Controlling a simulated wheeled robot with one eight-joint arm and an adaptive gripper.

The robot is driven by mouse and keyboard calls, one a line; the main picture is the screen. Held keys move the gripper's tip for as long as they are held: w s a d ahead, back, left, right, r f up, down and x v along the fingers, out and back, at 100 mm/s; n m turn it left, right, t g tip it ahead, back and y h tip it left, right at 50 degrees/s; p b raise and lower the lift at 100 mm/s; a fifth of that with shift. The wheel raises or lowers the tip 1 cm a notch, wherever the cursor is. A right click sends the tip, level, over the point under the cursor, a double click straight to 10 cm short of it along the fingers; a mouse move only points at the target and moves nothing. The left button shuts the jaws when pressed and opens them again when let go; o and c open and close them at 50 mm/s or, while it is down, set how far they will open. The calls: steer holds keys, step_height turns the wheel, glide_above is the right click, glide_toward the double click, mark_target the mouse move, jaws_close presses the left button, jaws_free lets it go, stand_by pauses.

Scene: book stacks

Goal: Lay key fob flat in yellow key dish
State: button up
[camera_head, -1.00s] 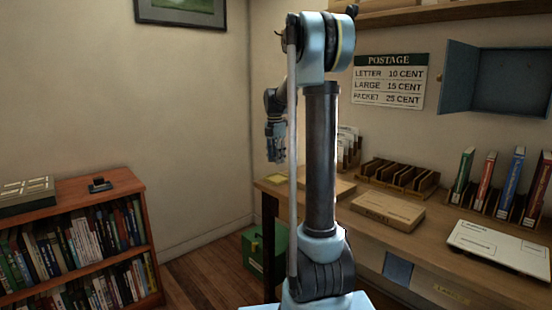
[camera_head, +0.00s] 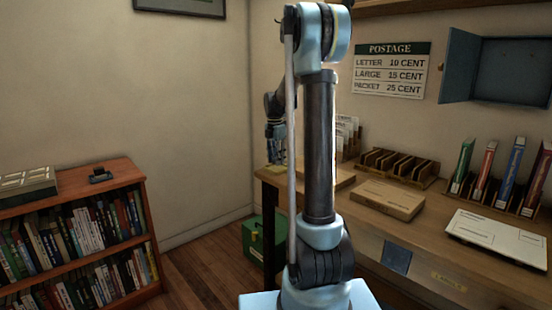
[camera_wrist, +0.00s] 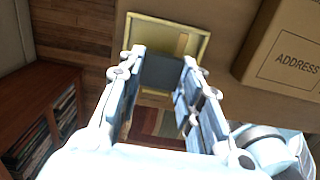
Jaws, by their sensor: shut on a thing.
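The yellow key dish (camera_wrist: 203,30), a square tray with a raised rim, lies near the table edge at the top of the wrist view. My gripper (camera_wrist: 160,72) is shut on a dark grey flat block, the key fob (camera_wrist: 160,71). The fob spans between the fingertips and overlaps the near part of the dish in the picture. I cannot tell whether it touches the dish floor. In the head view my gripper (camera_head: 275,152) is low at the table's left end, partly behind my arm, and the fob cannot be made out there.
A brown ADDRESS parcel (camera_wrist: 285,50) lies right of the dish. A green box (camera_head: 256,240) stands on the floor by a bookcase (camera_head: 80,240).

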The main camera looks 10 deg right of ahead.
steer(key=o, duration=1)
steer(key=shift+c, duration=0.2)
step_height(320, 180, up, 12)
steer(key=shift+a, duration=0.25)
steer(key=shift+s+f, duration=0.1)
